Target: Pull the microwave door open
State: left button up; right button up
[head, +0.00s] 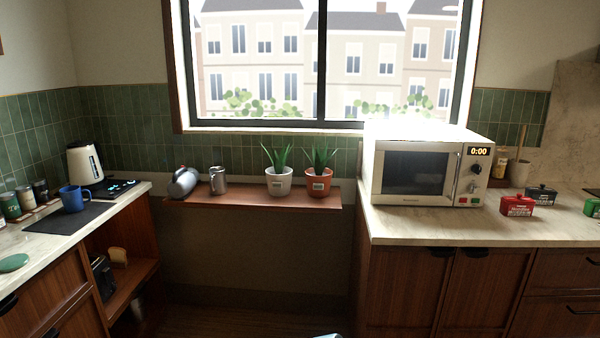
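The white microwave (424,137) stands on the pale counter at the right, under the window. Its door (413,172) has a dark glass pane, faces me and looks shut. A control panel (474,177) with a lit display reading 0:00, a dark knob and red and green buttons is at the right of the door. Neither of my grippers can be seen. Only a small pale piece shows at the bottom edge, too little to identify.
The marble counter (400,226) has clear space before the microwave. Red and black tins (517,205) stand right of it. A wooden shelf (250,202) holds two potted plants and metal jugs. A left counter holds a kettle (85,163) and blue mug (74,199). Open floor lies between the counters.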

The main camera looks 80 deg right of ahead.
aim_at(452, 149)
jog(key=k+l, duration=0.15)
jog(key=k, duration=0.25)
jog(key=k+l, duration=0.15)
jog(key=k, duration=0.25)
jog(key=z, duration=4)
